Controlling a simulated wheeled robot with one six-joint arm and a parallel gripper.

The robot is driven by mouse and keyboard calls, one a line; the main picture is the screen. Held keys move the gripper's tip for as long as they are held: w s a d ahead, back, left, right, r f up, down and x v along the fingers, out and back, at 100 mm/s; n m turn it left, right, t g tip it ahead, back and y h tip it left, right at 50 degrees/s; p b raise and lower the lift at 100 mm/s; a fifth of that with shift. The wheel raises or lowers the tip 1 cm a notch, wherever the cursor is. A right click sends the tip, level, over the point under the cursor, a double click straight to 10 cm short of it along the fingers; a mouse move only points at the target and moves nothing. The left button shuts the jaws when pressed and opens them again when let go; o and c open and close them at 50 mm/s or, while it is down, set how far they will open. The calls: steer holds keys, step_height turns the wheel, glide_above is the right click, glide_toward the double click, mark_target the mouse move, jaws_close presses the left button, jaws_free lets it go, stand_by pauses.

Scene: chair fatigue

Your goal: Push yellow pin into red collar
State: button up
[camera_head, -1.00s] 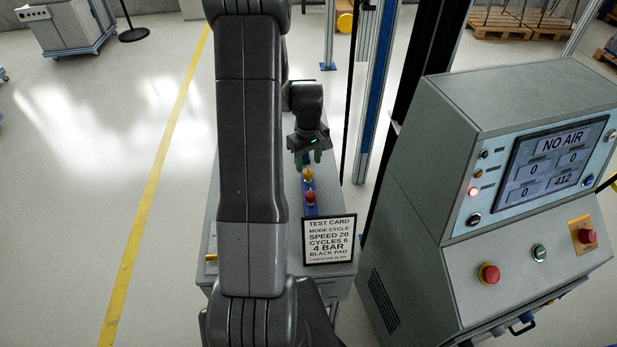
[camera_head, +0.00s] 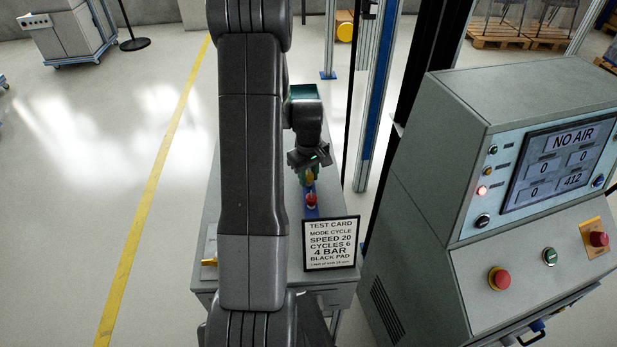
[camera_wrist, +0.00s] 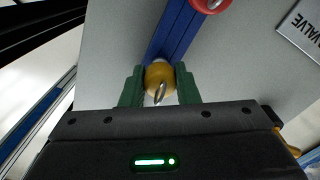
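The yellow pin (camera_wrist: 157,78) has a round yellow head with a small metal loop. It sits on a blue rail (camera_wrist: 183,25) on the grey bench, and its head also shows in the head view (camera_head: 309,179). The red collar (camera_wrist: 210,4) is partly cut off at the top of the wrist view and lies nearer the test card in the head view (camera_head: 311,199). My gripper (camera_wrist: 160,85) has its green fingers close on both sides of the yellow head. Little or no gap shows, but I cannot tell whether they press on it.
A framed test card (camera_head: 331,243) stands at the bench's front edge. A small yellow piece (camera_head: 209,262) is at the bench's front left. A grey control console (camera_head: 520,200) reading NO AIR stands to the right.

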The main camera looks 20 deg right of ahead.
mark_target(309, 174)
steer(key=shift+r, duration=0.1)
steer(key=shift+r+p, duration=0.95)
steer(key=shift+r, duration=0.75)
steer(key=shift+r+p, duration=1.2)
steer(key=shift+r, duration=0.85)
steer(key=shift+f, duration=0.1)
